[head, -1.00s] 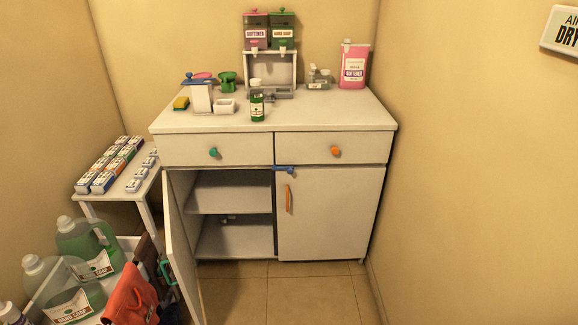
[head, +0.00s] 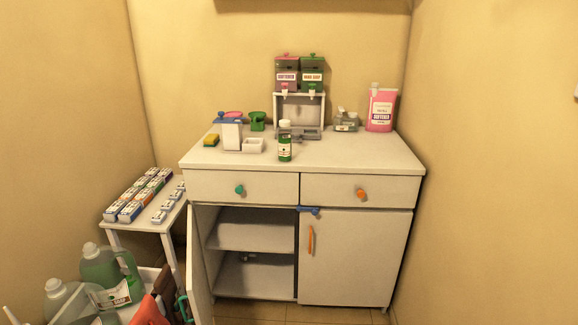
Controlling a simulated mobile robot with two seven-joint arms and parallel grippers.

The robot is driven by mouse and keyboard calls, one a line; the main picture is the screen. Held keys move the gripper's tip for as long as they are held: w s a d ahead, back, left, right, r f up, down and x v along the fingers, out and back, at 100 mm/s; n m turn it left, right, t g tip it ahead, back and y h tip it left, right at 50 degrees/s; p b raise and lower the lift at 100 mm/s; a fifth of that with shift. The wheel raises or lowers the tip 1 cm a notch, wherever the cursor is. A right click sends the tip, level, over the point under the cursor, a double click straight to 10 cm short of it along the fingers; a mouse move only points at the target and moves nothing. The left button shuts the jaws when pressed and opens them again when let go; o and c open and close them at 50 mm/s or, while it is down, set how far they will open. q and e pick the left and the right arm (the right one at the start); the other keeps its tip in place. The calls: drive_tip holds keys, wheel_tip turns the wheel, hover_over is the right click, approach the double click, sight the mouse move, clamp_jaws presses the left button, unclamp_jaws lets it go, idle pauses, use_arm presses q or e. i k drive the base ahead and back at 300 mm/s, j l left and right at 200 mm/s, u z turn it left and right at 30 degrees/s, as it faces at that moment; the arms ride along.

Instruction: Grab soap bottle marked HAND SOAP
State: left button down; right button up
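A large green jug (head: 104,268) with a white label that appears to read HAND SOAP stands upright at the lower left. A paler jug (head: 62,300) stands in front of it, partly cut off by the bottom edge. A small green bottle (head: 285,148) with a white cap stands upright on the cabinet top (head: 335,158); its label is too small to read. A green dispenser (head: 312,72) marked HAND SOAP sits on a stand at the back, beside a pink SOFTENER dispenser (head: 286,72). Neither gripper is in view.
A pink SOFTENER container (head: 380,108) stands at the cabinet's back right. The lower left cabinet door (head: 200,265) hangs open near the jugs. A white side table (head: 147,222) holds several small boxes. An orange item (head: 150,312) lies beside the jugs.

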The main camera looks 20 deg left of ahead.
sight(284, 135)
drive_tip(key=i+j, duration=0.2)
drive_tip(key=i, duration=0.2)
drive_tip(key=i+j+u, duration=0.1)
drive_tip(key=i, duration=0.35)
drive_tip(key=i+j, duration=0.2)
drive_tip(key=i, duration=0.2)
drive_tip(key=j+u, duration=0.05)
